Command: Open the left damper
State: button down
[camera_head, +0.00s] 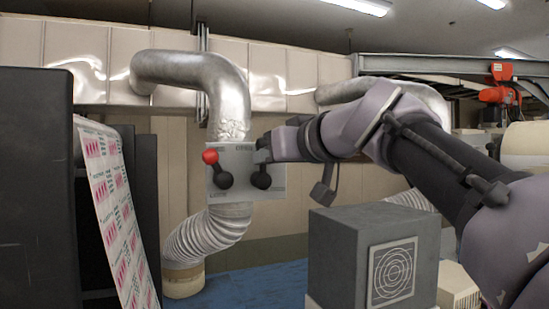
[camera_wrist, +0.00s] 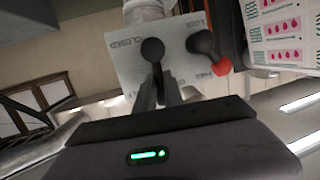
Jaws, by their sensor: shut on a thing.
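The left damper's control plate (camera_head: 241,160) is a pale plate on the bent metal duct and carries two levers. The red-knobbed lever (camera_head: 210,156) is at left and tilts up-left from its black hub. The other lever's black hub (camera_head: 261,180) is at right; its upper part is hidden by my gripper (camera_head: 265,148). In the wrist view, the plate (camera_wrist: 124,72) appears upside down with "CLOSED" lettering near this hub (camera_wrist: 152,49). My gripper (camera_wrist: 160,92) is shut on this black lever. The red-knobbed lever (camera_wrist: 222,67) is beside it, apart from my fingers.
A dark cabinet (camera_head: 35,180) and a printed web (camera_head: 112,210) stand at left. A grey box with a target pattern (camera_head: 393,273) stands below my arm. A second duct (camera_head: 340,91) passes behind my arm. Blue floor (camera_head: 255,283) shows between the duct and the box.

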dwell(0.5)
jog(key=c, duration=1.5)
grip_release()
jog(key=shift+w+a, duration=0.1)
jog(key=shift+o, duration=0.2)
jog(key=shift+a, duration=0.1)
